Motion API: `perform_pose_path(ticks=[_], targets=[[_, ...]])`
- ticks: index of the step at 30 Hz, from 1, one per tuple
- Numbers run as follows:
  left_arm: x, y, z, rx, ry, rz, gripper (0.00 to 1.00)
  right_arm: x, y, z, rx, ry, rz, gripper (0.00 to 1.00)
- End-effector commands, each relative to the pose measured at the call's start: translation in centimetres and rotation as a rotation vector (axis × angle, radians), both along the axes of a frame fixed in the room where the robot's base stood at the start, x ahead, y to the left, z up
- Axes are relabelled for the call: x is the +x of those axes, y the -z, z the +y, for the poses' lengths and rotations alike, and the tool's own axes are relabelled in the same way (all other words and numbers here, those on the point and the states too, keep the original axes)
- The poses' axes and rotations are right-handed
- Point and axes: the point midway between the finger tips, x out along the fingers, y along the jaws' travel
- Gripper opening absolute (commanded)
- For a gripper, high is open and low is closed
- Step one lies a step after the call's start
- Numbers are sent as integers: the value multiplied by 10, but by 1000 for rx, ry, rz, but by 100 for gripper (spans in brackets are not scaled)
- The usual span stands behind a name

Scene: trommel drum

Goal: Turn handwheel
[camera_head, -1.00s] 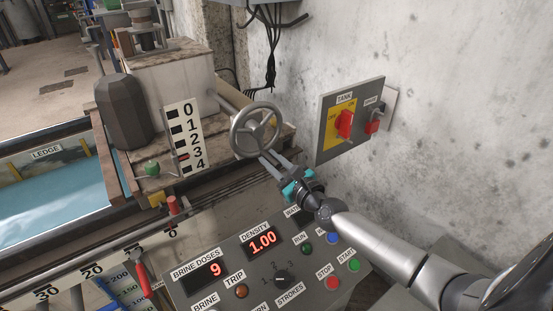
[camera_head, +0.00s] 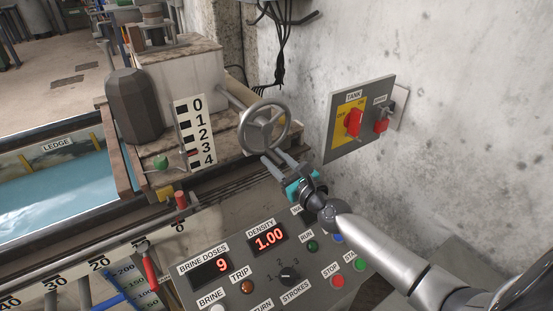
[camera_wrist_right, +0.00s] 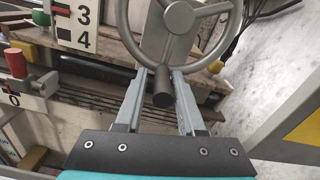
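The grey metal handwheel (camera_head: 265,128) is on a shaft at the right side of the machine. It also shows at the top of the right wrist view (camera_wrist_right: 178,18), with its rim, spokes and hub. A dark, round-ended handle (camera_wrist_right: 163,88) sticks out from its lower part. My right gripper (camera_head: 272,157) is just below the wheel in the head view. In the right wrist view its two fingers (camera_wrist_right: 160,78) are apart on either side of the handle, with visible gaps. Whether a finger touches the rim I cannot tell. My left gripper is not in view.
A numbered scale plate (camera_head: 195,132) stands left of the wheel. A switch panel (camera_head: 358,118) with red knobs is on the wall at right. A control panel (camera_head: 230,262) with buttons and displays lies below my right arm. A water tank (camera_head: 60,190) is at left.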

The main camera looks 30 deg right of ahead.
Motion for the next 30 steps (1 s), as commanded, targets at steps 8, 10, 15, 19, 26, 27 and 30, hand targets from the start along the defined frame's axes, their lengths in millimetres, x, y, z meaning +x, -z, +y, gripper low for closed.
perform_pose_path(ticks=[8,10,15,19,26,27,30], targets=[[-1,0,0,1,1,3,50,0,-1,-1,-1,4,-2,55],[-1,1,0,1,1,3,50,0,-1,-2,-1,4,-2,55],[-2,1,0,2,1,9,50,-6,0,-2,-1,4,-1,55],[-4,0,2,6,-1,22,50,-19,0,-4,-2,4,-1,55],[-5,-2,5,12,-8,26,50,-53,0,-6,-2,3,0,55],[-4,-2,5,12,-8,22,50,-59,0,-6,-3,2,0,55],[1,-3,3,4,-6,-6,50,-74,1,-7,-2,3,0,55]])
